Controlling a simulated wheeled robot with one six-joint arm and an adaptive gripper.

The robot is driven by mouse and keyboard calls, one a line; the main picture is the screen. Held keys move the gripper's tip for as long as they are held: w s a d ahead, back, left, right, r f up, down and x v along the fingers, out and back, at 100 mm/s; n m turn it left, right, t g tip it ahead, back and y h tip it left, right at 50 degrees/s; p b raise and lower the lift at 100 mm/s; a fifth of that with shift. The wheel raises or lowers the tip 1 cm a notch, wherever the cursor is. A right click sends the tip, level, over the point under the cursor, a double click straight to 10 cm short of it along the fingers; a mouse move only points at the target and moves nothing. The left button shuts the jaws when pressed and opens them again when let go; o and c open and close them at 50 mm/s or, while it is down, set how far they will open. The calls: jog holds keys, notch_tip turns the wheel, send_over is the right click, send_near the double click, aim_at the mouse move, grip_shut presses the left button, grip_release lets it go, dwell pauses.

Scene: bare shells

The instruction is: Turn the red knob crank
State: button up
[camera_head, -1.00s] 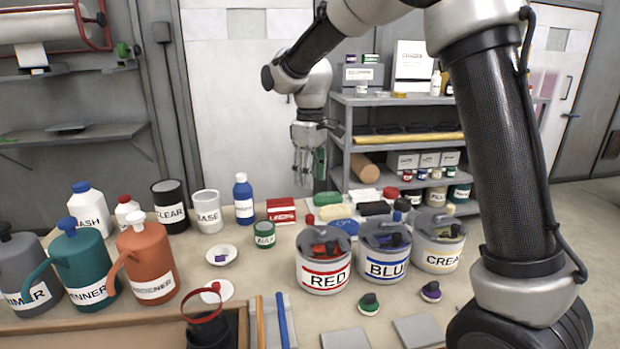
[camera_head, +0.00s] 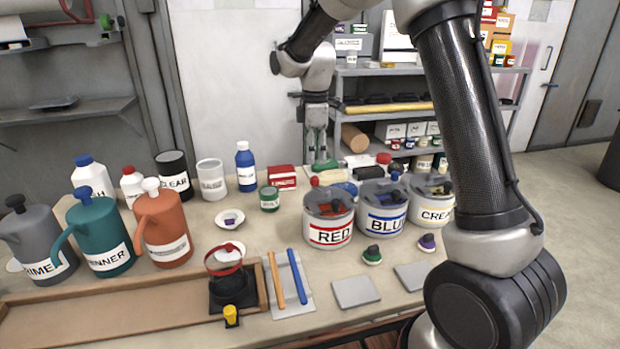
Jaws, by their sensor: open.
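The red knob (camera_head: 314,181) sits at the upper left of the lid of the grey can labelled RED (camera_head: 329,233), which stands upright on the bench. It looks like the end of a crank, but the rest of the crank is too small to make out. My gripper (camera_head: 317,158) points down beyond the can, near a green item at the back of the bench. It is open, shows no held thing and appears apart from the knob.
Cans labelled BLUE (camera_head: 383,221) and CREAM (camera_head: 434,214) stand close to the right. A green pot (camera_head: 269,199) stands left of the RED can. Orange (camera_head: 165,230) and teal jugs stand at left. Grey plates (camera_head: 356,291) lie in front.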

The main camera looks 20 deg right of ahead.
aim_at(315, 177)
notch_tip(315, 177, down, 8)
jog(key=shift+r, duration=0.1)
dwell(0.4)
jog(key=shift+c, duration=0.3)
grip_shut()
